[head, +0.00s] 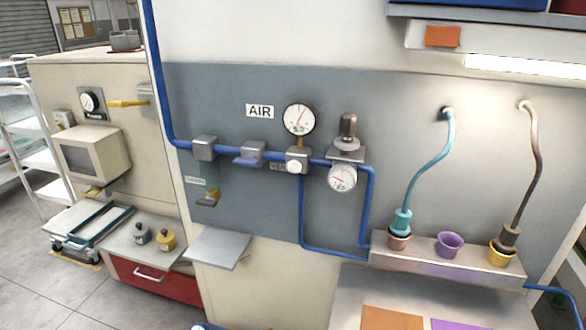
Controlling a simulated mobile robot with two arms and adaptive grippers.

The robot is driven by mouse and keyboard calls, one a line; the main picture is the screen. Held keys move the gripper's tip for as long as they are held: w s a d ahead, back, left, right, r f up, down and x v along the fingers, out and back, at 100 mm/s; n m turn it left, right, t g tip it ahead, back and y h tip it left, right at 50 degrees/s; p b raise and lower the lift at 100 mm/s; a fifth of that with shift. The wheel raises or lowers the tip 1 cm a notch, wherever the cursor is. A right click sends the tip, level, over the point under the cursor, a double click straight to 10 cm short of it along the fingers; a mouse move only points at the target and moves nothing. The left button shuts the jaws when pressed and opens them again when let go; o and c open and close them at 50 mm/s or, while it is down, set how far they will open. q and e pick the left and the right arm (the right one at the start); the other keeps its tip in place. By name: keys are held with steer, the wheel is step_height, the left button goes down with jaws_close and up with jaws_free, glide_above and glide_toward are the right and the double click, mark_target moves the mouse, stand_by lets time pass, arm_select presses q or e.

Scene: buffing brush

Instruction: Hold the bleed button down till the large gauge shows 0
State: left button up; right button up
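The large gauge (299,118) is a round white dial with a dark rim, mounted on the blue air pipe right of the AIR sign (260,111). Its reddish needle points up and slightly right; the numbers are too small to read. A round white button (294,167) sits on the front of the metal block (298,153) below the gauge, beside a small label that I cannot read clearly. I take it for the bleed button; nothing touches it. Neither of my grippers is in view.
A smaller gauge (342,178) hangs below a regulator (348,135) to the right. A metal ledge (440,265) with coloured cups and hoses stands at right.

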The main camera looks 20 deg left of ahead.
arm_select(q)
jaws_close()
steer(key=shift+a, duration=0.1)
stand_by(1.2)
